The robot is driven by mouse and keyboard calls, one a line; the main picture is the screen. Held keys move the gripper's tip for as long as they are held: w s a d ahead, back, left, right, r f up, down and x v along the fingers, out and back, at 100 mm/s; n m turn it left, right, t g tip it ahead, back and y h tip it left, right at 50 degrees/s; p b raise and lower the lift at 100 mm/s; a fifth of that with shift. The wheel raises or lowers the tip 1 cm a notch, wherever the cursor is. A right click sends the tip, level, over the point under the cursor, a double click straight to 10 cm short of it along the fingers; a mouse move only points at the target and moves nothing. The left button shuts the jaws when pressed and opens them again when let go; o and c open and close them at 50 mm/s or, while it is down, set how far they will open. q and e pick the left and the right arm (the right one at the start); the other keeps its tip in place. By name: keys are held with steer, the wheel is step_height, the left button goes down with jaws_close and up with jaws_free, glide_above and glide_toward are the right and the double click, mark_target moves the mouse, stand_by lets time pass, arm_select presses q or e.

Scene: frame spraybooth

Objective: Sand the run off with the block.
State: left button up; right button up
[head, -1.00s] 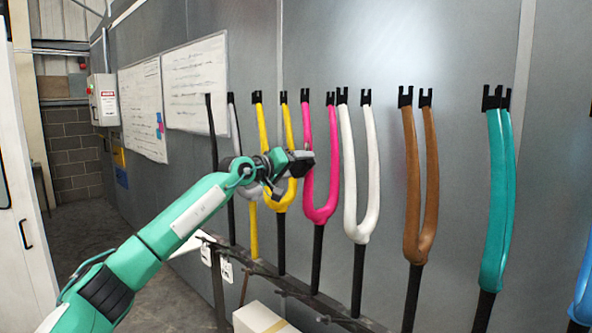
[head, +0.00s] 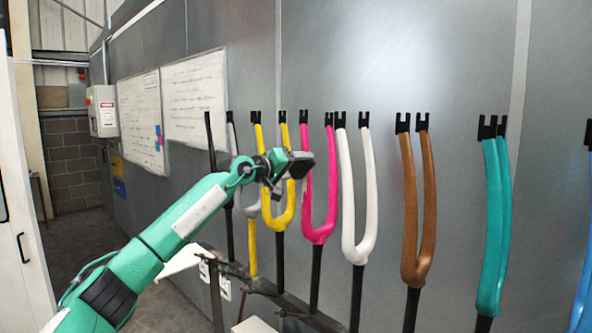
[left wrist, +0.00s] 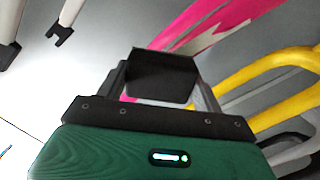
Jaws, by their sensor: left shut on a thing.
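My left gripper (head: 287,168) is shut on a dark block (head: 302,160), at the left side of the pink fork (head: 320,225) in the head view. In the left wrist view the block (left wrist: 162,75) sits between the fingers, its dark face showing. The pink fork (left wrist: 190,28) runs behind it with a pale streak (left wrist: 222,35) along it. I cannot tell whether the block touches the fork. I cannot clearly make out the run. My right gripper is not in view.
A yellow fork (head: 280,222) hangs just left of the pink one, partly behind my gripper. White (head: 366,190), brown (head: 411,265) and teal (head: 495,230) forks hang to the right. A dark rail (head: 290,300) runs below. Whiteboards (head: 195,95) are on the grey wall.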

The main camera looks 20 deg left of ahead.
arm_select(q)
steer(key=shift+d+r+p, duration=0.15)
steer(key=shift+r+p, duration=0.2)
steer(key=shift+r, duration=0.6)
steer(key=shift+s+a+f+b, duration=0.1)
steer(key=shift+s+f+b, duration=0.05)
steer(key=shift+f+b, duration=2.05)
steer(key=shift+s+a+f+b, duration=0.1)
steer(key=shift+s+f+b, duration=0.1)
steer(key=shift+f+b, duration=2)
steer(key=shift+s+a+f+b, duration=0.15)
steer(key=shift+f+b, duration=1.2)
steer(key=shift+f, duration=1.65)
steer(key=shift+d, duration=0.1)
steer(key=shift+s+a+b, duration=0.25)
steer(key=shift+s+b, duration=0.15)
steer(key=shift+s, duration=0.1)
steer(key=b, duration=0.2)
glide_toward(303, 209)
steer(key=shift+w+d, duration=0.1)
steer(key=shift+w, duration=0.2)
